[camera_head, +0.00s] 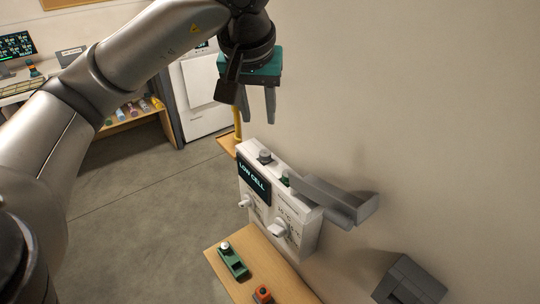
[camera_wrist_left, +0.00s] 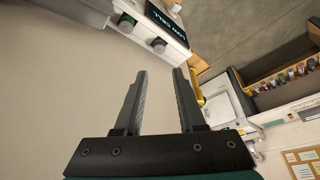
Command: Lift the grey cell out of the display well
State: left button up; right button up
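A white wall box (camera_head: 290,215) carries a dark display reading "LOW CELL" (camera_head: 254,178); the display also shows in the left wrist view (camera_wrist_left: 166,24). A grey-topped cell (camera_head: 265,156) sits upright in the box top at the display end; it also shows in the left wrist view (camera_wrist_left: 158,45). A second, greenish cell (camera_head: 286,178) sits farther along the top, beside a grey chute. My left gripper (camera_head: 257,118) is open and empty, fingers pointing down, above the display end and apart from the grey cell. My right gripper is not in view.
A grey chute (camera_head: 345,205) sticks out at the box's right end. A wooden ledge (camera_head: 262,262) below holds a green device (camera_head: 232,261) and a red-orange item (camera_head: 262,294). A dark grey box (camera_head: 410,281) is at lower right. The wall stands close behind.

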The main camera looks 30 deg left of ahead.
pick_arm(q)
notch_tip(320, 180, down, 3)
send_over(265, 152)
jog(key=s+d, duration=0.1)
jog(key=s, duration=0.2)
notch_tip(265, 152, down, 5)
jog(key=shift+w+f, duration=0.1)
jog(key=p+x, duration=0.1)
jog(key=x, duration=0.4)
jog(key=shift+w+p, duration=0.2)
jog(key=shift+p, duration=0.15)
grip_shut()
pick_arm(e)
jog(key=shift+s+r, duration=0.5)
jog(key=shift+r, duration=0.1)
